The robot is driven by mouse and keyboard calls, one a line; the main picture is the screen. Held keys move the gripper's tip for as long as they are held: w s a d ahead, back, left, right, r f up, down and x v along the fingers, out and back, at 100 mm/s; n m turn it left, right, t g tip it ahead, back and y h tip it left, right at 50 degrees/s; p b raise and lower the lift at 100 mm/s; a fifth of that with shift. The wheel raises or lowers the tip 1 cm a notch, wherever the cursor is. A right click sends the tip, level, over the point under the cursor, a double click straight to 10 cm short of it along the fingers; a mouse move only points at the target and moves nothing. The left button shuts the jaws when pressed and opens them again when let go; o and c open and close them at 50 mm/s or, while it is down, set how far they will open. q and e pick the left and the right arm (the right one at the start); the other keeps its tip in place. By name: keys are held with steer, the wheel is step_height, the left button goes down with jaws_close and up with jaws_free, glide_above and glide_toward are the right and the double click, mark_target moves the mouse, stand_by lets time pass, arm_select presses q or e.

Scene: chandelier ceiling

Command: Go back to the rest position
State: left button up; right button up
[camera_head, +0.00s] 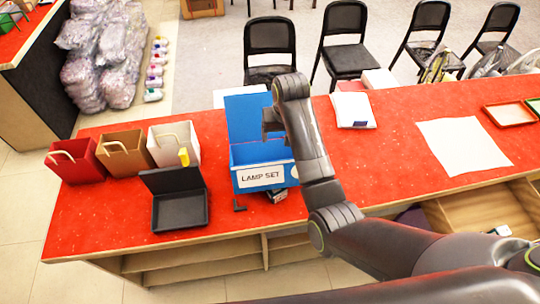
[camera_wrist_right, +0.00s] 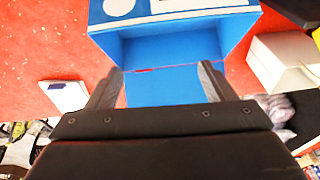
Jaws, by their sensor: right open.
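My right gripper (camera_head: 268,126) is over the open blue box labelled "LAMP SET" (camera_head: 262,177) on the red table, reached by my arm from the right. In the right wrist view, the right gripper (camera_wrist_right: 158,84) is open with nothing between its fingers. The blue box (camera_wrist_right: 175,50) lies beyond the fingertips there, with its opening facing the camera. I cannot tell whether the gripper touches the box. My left gripper is not in view.
The red table (camera_head: 90,215) also holds a black open case (camera_head: 180,209), a red bag (camera_head: 75,160), a brown bag (camera_head: 122,153), a white bag (camera_head: 173,143), a white book (camera_head: 353,110) and a white sheet (camera_head: 463,144). Black chairs (camera_head: 345,45) stand behind.

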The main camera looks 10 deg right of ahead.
steer(key=s+d+f+m, duration=0.1)
steer(key=s+d+f, duration=0.3)
steer(key=s+d, duration=0.35)
steer(key=s+d+f, duration=0.5)
steer(key=s+d, duration=0.1)
steer(key=s, duration=0.2)
steer(key=s+d+r+t+h, duration=0.15)
steer(key=s+d, duration=0.25)
steer(key=s, duration=0.6)
steer(key=s+d+r+h, duration=0.1)
steer(key=s+d+r, duration=0.25)
steer(key=s, duration=0.65)
step_height(320, 180, down, 33)
steer(key=d+g+b, duration=0.2)
steer(key=b, duration=0.6)
arm_select(q)
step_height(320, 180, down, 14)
steer(key=b, duration=0.6)
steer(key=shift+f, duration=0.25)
arm_select(e)
steer(key=s+a+f, duration=0.1)
steer(key=s+f, duration=0.6)
steer(key=f, duration=0.4)
steer(key=s+f+y, duration=0.1)
steer(key=s+f, duration=0.6)
steer(key=f, duration=0.5)
steer(key=shift+s+a+g, duration=0.3)
steer(key=shift+a+g, duration=0.05)
steer(key=shift+a, duration=0.05)
